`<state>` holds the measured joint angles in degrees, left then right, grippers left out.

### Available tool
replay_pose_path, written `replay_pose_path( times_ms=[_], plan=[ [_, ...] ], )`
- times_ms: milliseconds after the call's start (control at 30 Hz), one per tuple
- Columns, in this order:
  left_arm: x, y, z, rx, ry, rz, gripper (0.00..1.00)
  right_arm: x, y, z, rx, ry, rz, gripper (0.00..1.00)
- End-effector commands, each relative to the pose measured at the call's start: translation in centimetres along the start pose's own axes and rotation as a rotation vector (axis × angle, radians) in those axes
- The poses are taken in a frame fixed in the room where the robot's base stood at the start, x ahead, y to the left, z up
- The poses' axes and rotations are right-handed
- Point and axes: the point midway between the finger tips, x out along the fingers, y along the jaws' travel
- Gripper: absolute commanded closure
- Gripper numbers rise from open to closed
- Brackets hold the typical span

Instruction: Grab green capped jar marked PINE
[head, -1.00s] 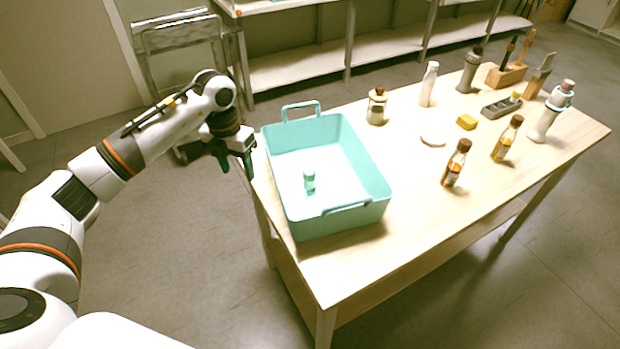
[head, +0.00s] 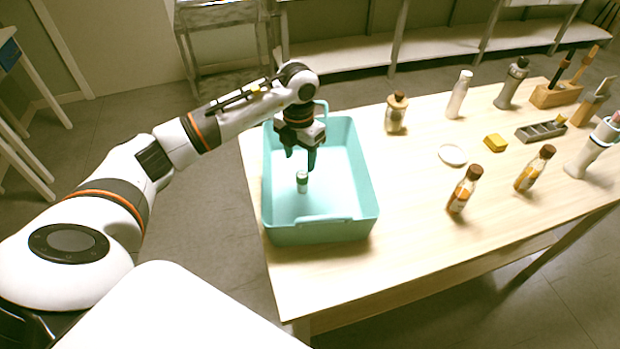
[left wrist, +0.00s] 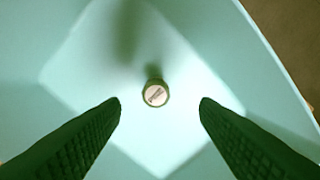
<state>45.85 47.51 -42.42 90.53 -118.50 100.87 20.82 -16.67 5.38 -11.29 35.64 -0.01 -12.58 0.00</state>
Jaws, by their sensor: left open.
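A small jar (head: 302,182) with a green cap stands upright inside the teal bin, near its middle. In the left wrist view the jar (left wrist: 155,94) is seen from above, with a pale round label on its top; the lettering is too small to read. My left gripper (head: 300,162) is open and empty, pointing down over the bin just above the jar. In the left wrist view the two dark fingers (left wrist: 160,104) are spread wide to either side below the jar, not touching it. My right gripper is in neither view.
The teal bin (head: 318,231) has raised walls and a handle at each end. On the wooden table (head: 400,222) stand a corked jar (head: 396,112), a white bottle (head: 459,95), a white dish (head: 452,155), amber bottles (head: 464,190) and a yellow block (head: 495,142). The front of the table is clear.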

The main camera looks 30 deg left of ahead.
Motion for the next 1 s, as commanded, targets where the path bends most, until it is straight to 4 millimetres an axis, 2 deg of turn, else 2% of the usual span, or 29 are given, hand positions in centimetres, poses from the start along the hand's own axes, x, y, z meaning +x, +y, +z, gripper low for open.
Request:
replay_pose_path(
  times_ms=[133,300,433,567,700,967,1000],
  plan=[
    [2.4,0.0,0.0,-0.001,-0.003,0.001,0.44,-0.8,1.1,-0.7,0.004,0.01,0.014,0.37],
    [3.8,0.1,0.0,-0.001,0.0,0.0,0.44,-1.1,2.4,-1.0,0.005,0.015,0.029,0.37],
    [5.0,0.4,-0.1,-0.001,-0.003,0.003,0.44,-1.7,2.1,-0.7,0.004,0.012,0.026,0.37],
    [6.9,0.8,-0.3,-0.001,-0.003,0.002,0.44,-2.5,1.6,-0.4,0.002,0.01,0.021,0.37],
    [8.7,0.7,-0.3,-0.001,-0.002,0.001,0.44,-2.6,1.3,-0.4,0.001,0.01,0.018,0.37],
    [9.1,0.6,-0.4,-0.001,0.001,0.0,0.44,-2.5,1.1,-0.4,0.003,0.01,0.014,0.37],
    [9.1,0.6,-0.4,-0.001,0.001,0.0,0.47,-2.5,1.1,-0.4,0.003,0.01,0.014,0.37]
  ],
)
